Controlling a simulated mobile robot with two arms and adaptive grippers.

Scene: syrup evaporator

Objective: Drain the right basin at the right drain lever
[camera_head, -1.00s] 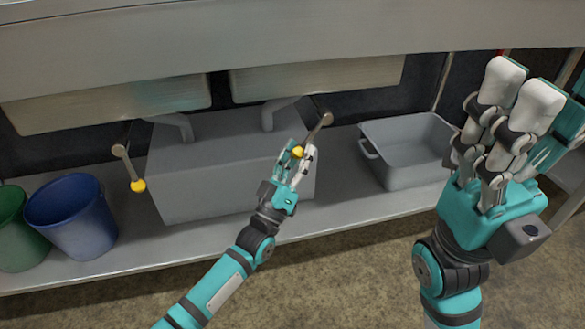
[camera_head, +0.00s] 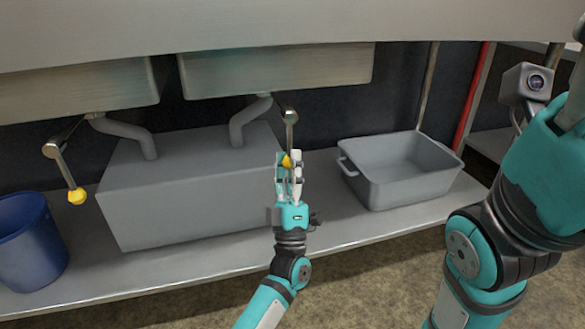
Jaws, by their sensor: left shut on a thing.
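The right basin (camera_head: 280,72) hangs under the counter, with a grey drain pipe (camera_head: 248,118) running down from it. The right drain lever (camera_head: 291,132) is a metal handle with a yellow knob, and it hangs nearly straight down. My left gripper (camera_head: 288,165) is shut on the lever at its yellow knob, which shows partly between the fingers. My right arm stands large at the right edge; its gripper's fingers are out of the frame. The inside of the basin is hidden.
The left drain lever (camera_head: 62,165) with its yellow knob hangs under the left basin (camera_head: 80,92). A grey box (camera_head: 180,195), a grey tub (camera_head: 400,172) and a blue bucket (camera_head: 28,240) stand on the metal shelf (camera_head: 220,262). A red post (camera_head: 474,95) is at right.

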